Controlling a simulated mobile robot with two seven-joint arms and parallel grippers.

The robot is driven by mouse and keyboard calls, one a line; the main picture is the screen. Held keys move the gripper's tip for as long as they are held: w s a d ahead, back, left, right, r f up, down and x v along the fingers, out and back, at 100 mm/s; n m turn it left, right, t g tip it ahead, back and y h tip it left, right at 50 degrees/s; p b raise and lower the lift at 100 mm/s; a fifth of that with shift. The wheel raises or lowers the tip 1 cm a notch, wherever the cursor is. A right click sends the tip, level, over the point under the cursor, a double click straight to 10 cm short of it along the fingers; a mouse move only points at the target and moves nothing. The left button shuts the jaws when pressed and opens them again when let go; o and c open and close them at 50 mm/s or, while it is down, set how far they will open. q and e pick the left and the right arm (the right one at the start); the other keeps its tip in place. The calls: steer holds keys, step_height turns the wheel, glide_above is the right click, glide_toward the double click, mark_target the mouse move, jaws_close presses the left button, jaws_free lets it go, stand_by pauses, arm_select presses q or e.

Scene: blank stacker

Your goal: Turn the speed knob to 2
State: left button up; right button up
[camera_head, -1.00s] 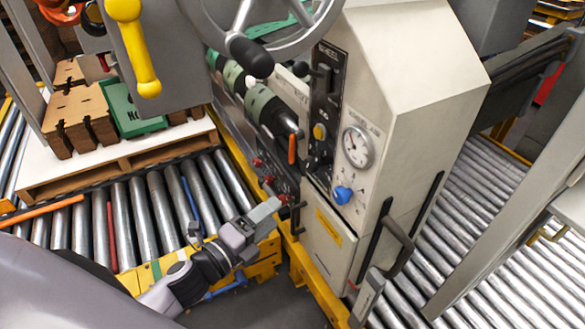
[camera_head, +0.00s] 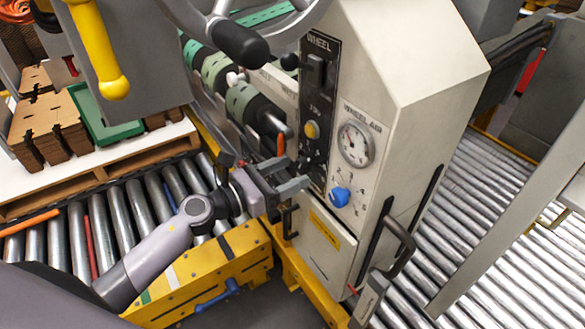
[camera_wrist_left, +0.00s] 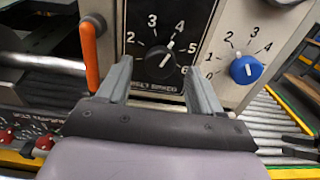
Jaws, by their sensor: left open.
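The speed knob (camera_wrist_left: 159,57) is a small black knob on a black panel, inside a ring of white numbers, in the left wrist view. Its light mark points to the upper right, roughly toward the 4. The printed label below it is partly legible and seems to read "speed". My left gripper (camera_head: 294,173) is in front of the lower part of this panel in the head view. In the left wrist view its two fingers (camera_wrist_left: 161,68) are spread apart, one on each side below the knob, with nothing between them. Contact with the knob cannot be told. My right gripper is not in view.
A blue knob (camera_head: 340,197) with its own number scale sits on the beige cabinet, under a round gauge (camera_head: 356,144). A yellow button (camera_head: 312,130) is above the speed dial. An orange lever (camera_wrist_left: 90,56) stands close left of my fingers. A black handle (camera_head: 398,230) juts out lower right.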

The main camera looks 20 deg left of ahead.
arm_select(q)
steer(key=shift+w+d, duration=0.45)
steer(key=shift+w, duration=0.15)
steer(key=c, duration=1.1)
steer(key=shift+o, duration=0.2)
steer(key=shift+n, duration=0.3)
